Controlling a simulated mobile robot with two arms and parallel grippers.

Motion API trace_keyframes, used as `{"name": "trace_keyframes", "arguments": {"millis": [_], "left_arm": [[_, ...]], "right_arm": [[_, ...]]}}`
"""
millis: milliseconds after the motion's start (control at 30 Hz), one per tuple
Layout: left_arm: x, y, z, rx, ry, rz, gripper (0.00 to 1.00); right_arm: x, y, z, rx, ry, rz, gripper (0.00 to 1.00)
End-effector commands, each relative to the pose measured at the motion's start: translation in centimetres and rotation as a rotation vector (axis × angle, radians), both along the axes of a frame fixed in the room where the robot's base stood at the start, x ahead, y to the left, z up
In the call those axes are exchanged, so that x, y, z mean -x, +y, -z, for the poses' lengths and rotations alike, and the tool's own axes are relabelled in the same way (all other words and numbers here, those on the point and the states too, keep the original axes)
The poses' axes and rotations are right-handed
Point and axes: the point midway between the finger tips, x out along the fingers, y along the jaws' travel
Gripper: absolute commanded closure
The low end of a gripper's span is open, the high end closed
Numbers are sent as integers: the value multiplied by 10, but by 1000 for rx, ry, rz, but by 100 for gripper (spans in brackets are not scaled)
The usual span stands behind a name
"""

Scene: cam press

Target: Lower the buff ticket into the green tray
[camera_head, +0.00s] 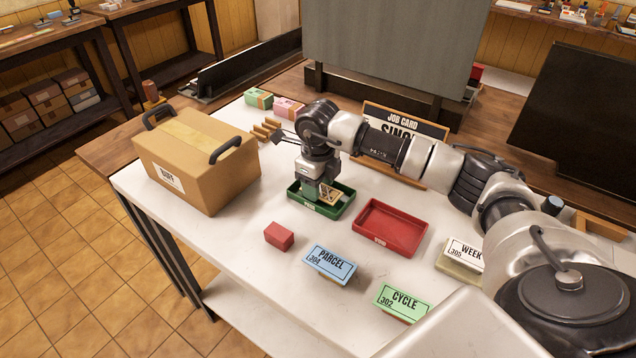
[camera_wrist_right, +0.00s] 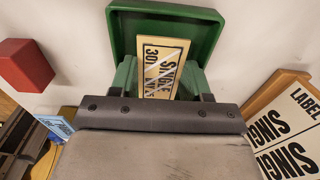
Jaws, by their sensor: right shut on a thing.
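The buff ticket (camera_head: 329,195), a cream card marked SINGLE 301, is held in my right gripper (camera_head: 319,193) at the green tray (camera_head: 336,213). In the right wrist view the ticket (camera_wrist_right: 165,66) is between the fingers of my right gripper (camera_wrist_right: 161,82), over the inside of the green tray (camera_wrist_right: 210,45). The ticket is tilted; its lower end is hidden by the gripper body. I cannot tell whether it touches the tray floor. My left gripper is out of view.
A red tray (camera_head: 390,229) stands right of the green one. A red block (camera_head: 279,236), blue PARCEL ticket (camera_head: 330,263), green CYCLE ticket (camera_head: 402,301) and white WEEK ticket (camera_head: 464,254) lie in front. A cardboard box (camera_head: 196,160) is left; the JOB CARD sign (camera_head: 405,121) is behind.

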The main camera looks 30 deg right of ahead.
Motion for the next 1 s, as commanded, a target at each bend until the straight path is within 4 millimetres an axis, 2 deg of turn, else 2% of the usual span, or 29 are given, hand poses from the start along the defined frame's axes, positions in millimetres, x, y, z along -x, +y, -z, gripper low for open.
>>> {"name": "trace_keyframes", "arguments": {"millis": [467,500,667,867,1000], "left_arm": [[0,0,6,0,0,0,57],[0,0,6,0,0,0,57],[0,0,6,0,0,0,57],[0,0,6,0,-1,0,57],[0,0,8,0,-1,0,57]], "right_arm": [[0,0,9,0,0,0,74],[0,0,8,0,0,0,48],[0,0,8,0,1,0,24],[0,0,7,0,0,0,23],[-1,0,-6,-1,-3,0,23]]}}
